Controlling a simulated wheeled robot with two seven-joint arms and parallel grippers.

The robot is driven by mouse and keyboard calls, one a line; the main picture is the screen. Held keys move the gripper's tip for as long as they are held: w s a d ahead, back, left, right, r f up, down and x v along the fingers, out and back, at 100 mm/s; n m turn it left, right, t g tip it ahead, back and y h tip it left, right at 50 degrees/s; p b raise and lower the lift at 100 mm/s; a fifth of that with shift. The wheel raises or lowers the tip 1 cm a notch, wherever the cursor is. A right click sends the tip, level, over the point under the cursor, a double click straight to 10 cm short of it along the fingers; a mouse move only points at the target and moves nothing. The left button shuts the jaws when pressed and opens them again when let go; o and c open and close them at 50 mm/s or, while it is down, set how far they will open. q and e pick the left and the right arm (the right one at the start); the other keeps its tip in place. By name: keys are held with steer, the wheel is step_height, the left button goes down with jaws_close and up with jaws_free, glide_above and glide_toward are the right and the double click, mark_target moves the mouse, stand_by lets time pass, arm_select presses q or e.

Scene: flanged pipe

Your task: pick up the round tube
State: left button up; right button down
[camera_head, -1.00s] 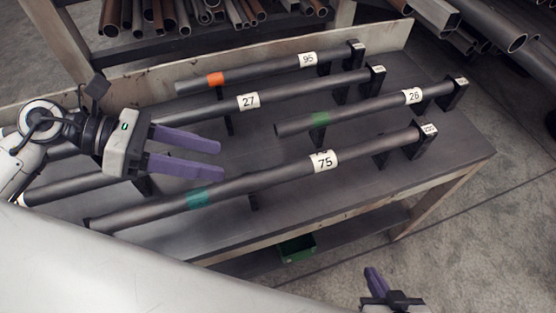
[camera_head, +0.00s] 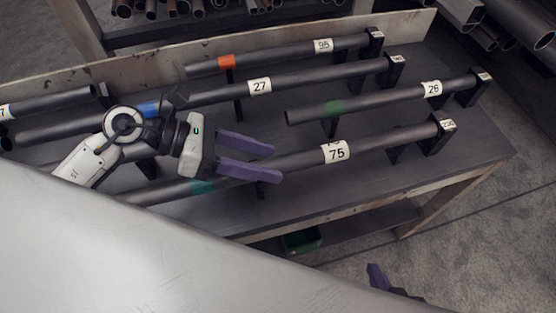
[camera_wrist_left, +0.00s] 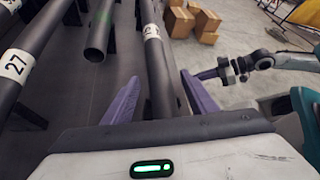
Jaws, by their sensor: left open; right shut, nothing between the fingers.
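Several dark round tubes lie on black supports on the table: tube 75 (camera_head: 300,160) with a teal band, tube 26 (camera_head: 400,96) with a green band, tube 27 (camera_head: 310,77) and tube 95 (camera_head: 285,54) with an orange band. My left gripper (camera_head: 275,164) is open, over tube 75 between its teal band and label. In the left wrist view, tube 75 (camera_wrist_left: 158,60) runs between the spread purple fingers, with no clear grip on it. My right gripper (camera_head: 376,277) is at the bottom edge, shut and empty, mostly hidden by a pale surface of my body.
The grey table (camera_head: 480,140) has bare room at its right end. A low back board (camera_head: 130,75) runs behind the tubes. Racks of pipes stand behind and at upper right. A green bin (camera_head: 302,241) sits below the table. Cardboard boxes (camera_wrist_left: 180,22) show in the left wrist view.

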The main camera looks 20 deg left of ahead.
arm_select(q)
steer(key=shift+x, duration=0.8)
jaws_close()
steer(key=shift+r, duration=0.1)
